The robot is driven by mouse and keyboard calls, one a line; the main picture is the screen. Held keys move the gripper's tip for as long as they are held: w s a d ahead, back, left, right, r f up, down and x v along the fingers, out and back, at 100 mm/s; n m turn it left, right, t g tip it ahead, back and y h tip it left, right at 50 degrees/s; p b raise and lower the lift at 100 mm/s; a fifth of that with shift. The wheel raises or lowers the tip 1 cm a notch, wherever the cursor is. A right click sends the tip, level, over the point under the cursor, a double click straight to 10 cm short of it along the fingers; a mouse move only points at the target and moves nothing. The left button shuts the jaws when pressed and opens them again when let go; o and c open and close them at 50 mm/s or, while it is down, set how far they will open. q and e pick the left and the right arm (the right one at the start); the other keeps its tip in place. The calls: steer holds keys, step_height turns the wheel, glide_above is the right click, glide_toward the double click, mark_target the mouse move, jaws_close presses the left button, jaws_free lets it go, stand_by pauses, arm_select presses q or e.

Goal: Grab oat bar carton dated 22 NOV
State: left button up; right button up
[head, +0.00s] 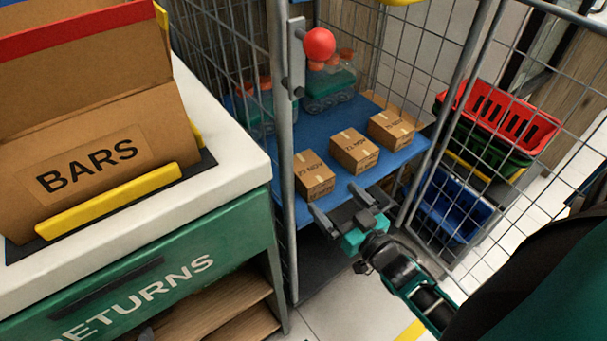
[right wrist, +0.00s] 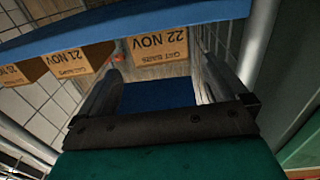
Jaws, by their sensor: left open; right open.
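Three brown cartons stand in a row on a blue shelf (head: 283,235) inside a wire cage. The left carton (head: 314,180) reads 22 NOV; the same carton (right wrist: 163,46) shows 22 NOV and OAT BARS in the right wrist view. The middle carton (head: 354,153) and the right carton (head: 391,130) have other, less clear print; the middle one seems to read 21 NOV. My right gripper (head: 335,198) is open and empty in front of the left carton, apart from it. Only a grey tip, apparently my left gripper (head: 147,334), shows at the bottom edge.
Cage posts (head: 287,150) flank the shelf opening. A red ball-shaped knob (head: 319,44) is on the left post. A BARS box (head: 95,160) stands on the white counter (head: 225,150). Bottles (head: 328,88) stand behind the cartons. Stacked baskets (head: 500,120) are on the right.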

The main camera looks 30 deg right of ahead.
mark_target(321, 186)
steer(key=w, duration=0.4)
steer(key=shift+w+a+b, duration=0.25)
steer(key=shift+w+b, duration=0.15)
steer(key=shift+w, duration=0.9)
steer(key=w+b, duration=0.1)
steer(key=w, duration=0.3)
steer(key=shift+w+d+b, duration=0.1)
steer(key=shift+w+b, duration=0.15)
steer(key=shift+b, duration=0.1)
steer(key=c, duration=1)
